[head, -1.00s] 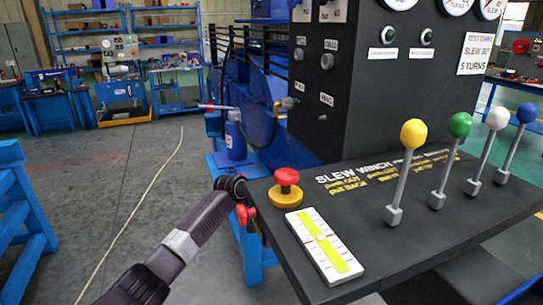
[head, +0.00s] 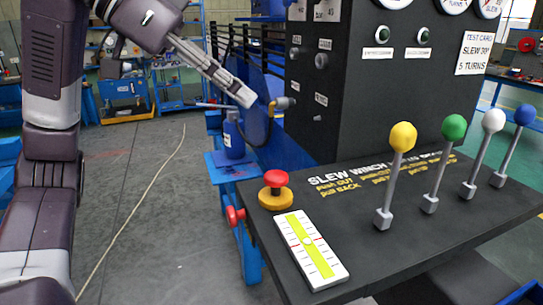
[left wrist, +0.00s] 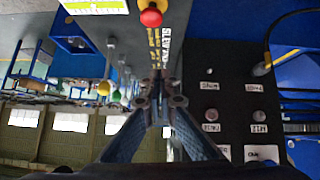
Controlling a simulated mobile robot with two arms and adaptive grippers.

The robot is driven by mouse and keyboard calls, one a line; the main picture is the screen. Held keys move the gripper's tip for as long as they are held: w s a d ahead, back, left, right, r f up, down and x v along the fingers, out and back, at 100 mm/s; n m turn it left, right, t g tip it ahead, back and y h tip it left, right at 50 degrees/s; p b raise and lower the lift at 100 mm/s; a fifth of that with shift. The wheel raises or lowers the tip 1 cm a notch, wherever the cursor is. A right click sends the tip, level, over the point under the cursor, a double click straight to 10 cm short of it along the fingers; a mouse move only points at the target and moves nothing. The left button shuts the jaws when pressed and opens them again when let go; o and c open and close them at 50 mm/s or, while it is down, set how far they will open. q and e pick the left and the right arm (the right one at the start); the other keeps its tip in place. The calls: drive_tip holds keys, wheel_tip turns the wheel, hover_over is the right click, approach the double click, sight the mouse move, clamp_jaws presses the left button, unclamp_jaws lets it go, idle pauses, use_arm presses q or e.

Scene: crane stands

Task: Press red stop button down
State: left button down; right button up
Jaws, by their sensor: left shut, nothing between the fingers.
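My left gripper (head: 243,94) is shut and empty. It is raised, above and beyond the button in the head view, pointing right and down, and apart from it. Its fingers (left wrist: 160,95) meet in the middle of the left wrist view. My right gripper is not in view.
A white and yellow scale plate (head: 310,249) lies beside the button. Levers with yellow (head: 403,137), green (head: 454,127), white and blue knobs stand to the right. A dark upright panel (head: 350,110) rises behind. A red-handled part (head: 235,215) sticks out at the console's left side.

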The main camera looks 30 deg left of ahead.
use_arm(q)
drive_tip(key=shift+m+y, duration=0.4)
drive_tip(key=s, duration=0.4)
drive_tip(key=shift+s+a+r, duration=0.2)
drive_tip(key=shift+a, duration=0.15)
drive_tip(key=b, duration=0.1)
approach(283, 172)
drive_tip(key=w+d, duration=0.2)
drive_tip(key=w, duration=0.1)
drive_tip(key=f, duration=0.1)
drive_tip(key=f+b, duration=0.1)
drive_tip(key=f, duration=0.1)
drive_tip(key=shift+d, duration=0.3)
drive_tip(key=shift+f, duration=0.5)
